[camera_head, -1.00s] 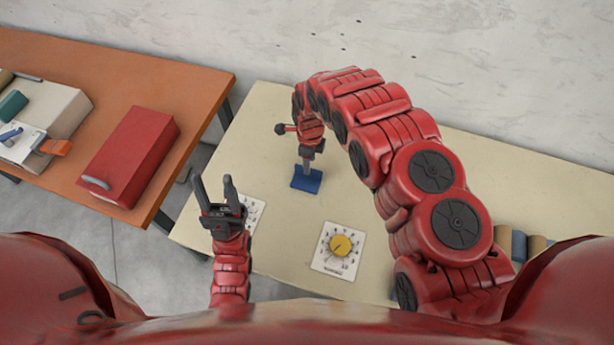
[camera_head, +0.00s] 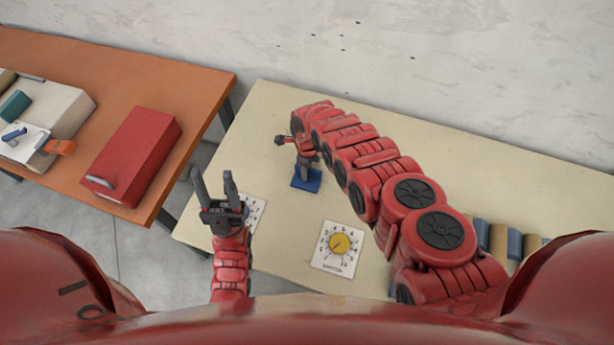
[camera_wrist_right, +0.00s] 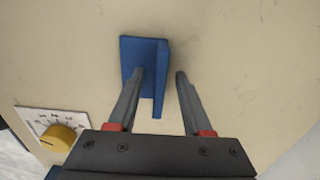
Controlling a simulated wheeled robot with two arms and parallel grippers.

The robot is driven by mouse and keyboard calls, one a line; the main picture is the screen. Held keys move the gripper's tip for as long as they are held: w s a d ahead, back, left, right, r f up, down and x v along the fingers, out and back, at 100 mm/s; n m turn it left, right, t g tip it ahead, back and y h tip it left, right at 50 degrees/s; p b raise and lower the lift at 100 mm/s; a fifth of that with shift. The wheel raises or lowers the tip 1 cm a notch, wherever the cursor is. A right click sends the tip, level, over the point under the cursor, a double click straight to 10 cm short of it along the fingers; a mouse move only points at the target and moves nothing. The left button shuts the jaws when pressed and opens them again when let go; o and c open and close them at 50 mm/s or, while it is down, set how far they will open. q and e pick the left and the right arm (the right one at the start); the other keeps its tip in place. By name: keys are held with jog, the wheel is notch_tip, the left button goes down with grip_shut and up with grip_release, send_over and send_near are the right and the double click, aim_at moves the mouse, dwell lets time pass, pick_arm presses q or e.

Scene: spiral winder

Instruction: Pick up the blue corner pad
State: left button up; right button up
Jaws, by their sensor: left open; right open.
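The blue corner pad (camera_head: 307,181) lies on the beige table below my right gripper (camera_head: 303,171). In the right wrist view the pad (camera_wrist_right: 137,50) shows a flat plate with a raised wall along one side. My right gripper (camera_wrist_right: 160,76) is open there. The wall appears between its two fingers, and the left finger overlaps the plate. I cannot tell whether the fingers touch the pad. My left gripper (camera_head: 212,175) is open and empty over the table's left edge, fingers pointing up in the picture.
A card with a yellow dial (camera_head: 340,246) lies on the beige table (camera_head: 262,140), and a second card (camera_head: 254,212) is partly behind my left gripper. Blue and tan blocks (camera_head: 498,238) stand at the right. An orange table (camera_head: 190,85) holds a red box (camera_head: 132,157).

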grip_shut()
jog(key=shift+r, duration=0.2)
dwell(0.3)
